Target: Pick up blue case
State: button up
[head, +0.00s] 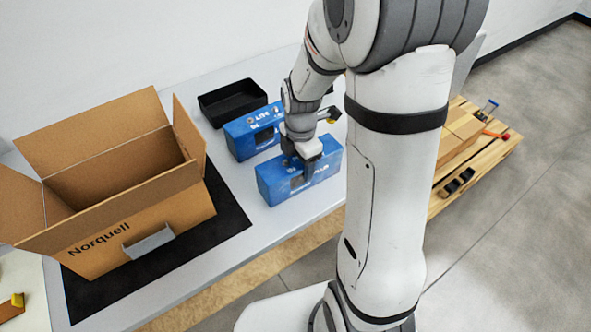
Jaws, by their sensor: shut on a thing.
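Two blue cases stand side by side on the light grey table in the head view. The nearer blue case (272,187) is by the table's front edge. The farther blue case (242,136) is just behind it and a little to the left. My gripper (309,172) reaches down over the nearer case and is shut on it, with a dark finger against its front face. I cannot tell whether this case is lifted off the table. My gripper and wrist hide part of both cases.
An open cardboard box (190,212) marked Norquell stands on a black mat (228,218) at the left. A black tray (222,105) lies behind the cases. A wooden pallet (490,152) with cartons is at the right. Bare table lies between mat and cases.

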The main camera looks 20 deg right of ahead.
jog(key=c, duration=0.6)
